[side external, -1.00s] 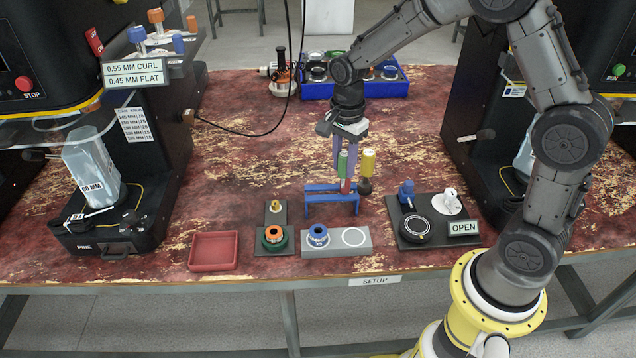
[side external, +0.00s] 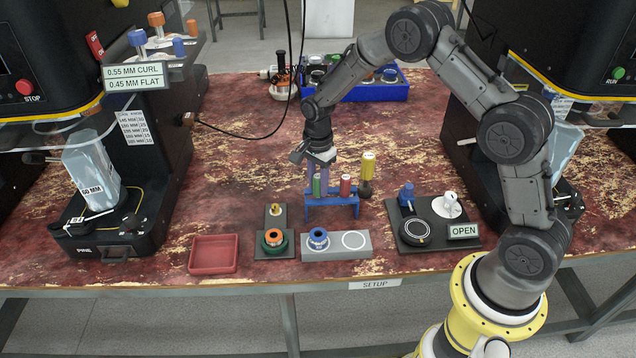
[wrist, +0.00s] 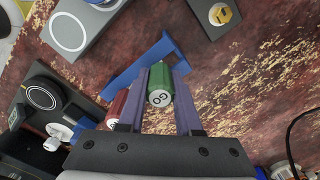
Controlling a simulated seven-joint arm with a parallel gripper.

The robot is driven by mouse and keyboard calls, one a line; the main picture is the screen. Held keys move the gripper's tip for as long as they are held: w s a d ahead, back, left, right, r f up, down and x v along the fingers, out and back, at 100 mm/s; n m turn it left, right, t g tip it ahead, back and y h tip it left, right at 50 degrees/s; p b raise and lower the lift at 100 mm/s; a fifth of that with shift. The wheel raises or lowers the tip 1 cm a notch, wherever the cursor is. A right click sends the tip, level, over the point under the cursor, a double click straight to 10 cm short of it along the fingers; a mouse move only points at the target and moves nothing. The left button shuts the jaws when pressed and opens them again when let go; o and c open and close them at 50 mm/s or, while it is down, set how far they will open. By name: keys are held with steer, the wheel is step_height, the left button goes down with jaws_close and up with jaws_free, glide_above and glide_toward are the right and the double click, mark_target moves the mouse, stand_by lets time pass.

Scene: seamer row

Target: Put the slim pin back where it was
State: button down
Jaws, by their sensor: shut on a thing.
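The pin is upright at the left part of the blue rack (side external: 333,199). I cannot tell whether it rests in the rack or hangs just above it. A red pin (side external: 345,186) stands at the rack's right part, close beside the right finger. A yellow pin (side external: 368,163) stands on a dark base behind the rack.
A dark fixture (side external: 468,215) stands right. The tabletop left of the rack is clear.

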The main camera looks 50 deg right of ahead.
steer(key=shift+f, duration=0.35)
steer(key=c, duration=0.6)
jaws_free()
steer(key=shift+r, duration=0.1)
step_height(320, 180, up, 13)
steer(key=shift+f, duration=0.1)
steer(key=s+a+r+n+t, duration=0.1)
steer(key=s+r+n+t, duration=0.1)
steer(key=s+r+n, duration=0.55)
steer(key=s+a+r+n+t, duration=0.2)
steer(key=s+r+n, duration=0.2)
steer(key=s+r, duration=0.6)
steer(key=s+f+n, duration=0.2)
steer(key=s+n, duration=0.1)
steer(key=s, duration=0.3)
steer(key=s+f+n+t, duration=0.1)
steer(key=s+f+n, duration=0.1)
steer(key=s, duration=0.4)
steer(key=shift+s+a+n+t, duration=0.3)
steer(key=shift+s+n, duration=0.1)
steer(key=shift+n, duration=0.35)
